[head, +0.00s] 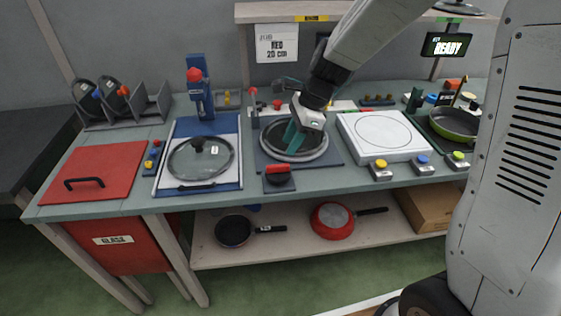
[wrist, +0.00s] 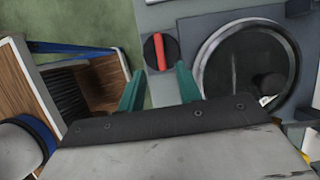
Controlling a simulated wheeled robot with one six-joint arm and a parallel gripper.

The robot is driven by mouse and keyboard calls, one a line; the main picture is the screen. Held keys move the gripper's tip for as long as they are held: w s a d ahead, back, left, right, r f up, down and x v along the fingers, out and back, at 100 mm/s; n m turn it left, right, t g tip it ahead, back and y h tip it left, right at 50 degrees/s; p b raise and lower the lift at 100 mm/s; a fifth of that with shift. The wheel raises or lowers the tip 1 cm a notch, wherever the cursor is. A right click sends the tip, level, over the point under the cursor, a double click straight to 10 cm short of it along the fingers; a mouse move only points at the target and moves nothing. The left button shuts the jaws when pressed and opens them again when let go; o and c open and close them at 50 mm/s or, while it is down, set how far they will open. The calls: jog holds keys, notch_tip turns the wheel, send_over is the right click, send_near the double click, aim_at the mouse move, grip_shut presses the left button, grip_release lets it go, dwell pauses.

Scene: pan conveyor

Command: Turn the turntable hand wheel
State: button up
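The turntable (head: 322,152) is a dark disc with a pale ring on a blue-grey base, in the middle of the bench. At its front edge is a round black knob with a red bar (head: 278,175), which looks like the hand wheel. In the wrist view the knob (wrist: 149,54) lies just beyond my fingertips, left of the turntable ring (wrist: 205,62). My gripper (head: 294,140) has teal fingers and hangs above the turntable. In the wrist view my gripper (wrist: 160,87) is open, with nothing between its fingers and the knob apart from them.
A glass lid (head: 200,158) lies on a board to the left, near a blue press (head: 200,95). A white square plate (head: 385,136) stands to the right, with coloured buttons in front. A green pan (head: 455,124) is at the far right. Pans lie on the lower shelf.

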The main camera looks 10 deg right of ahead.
aim_at(279, 165)
jog(key=shift+a+f+m, duration=0.15)
jog(key=shift+f+m, duration=0.15)
jog(key=shift+f, duration=0.15)
jog(key=x, duration=0.7)
grip_shut()
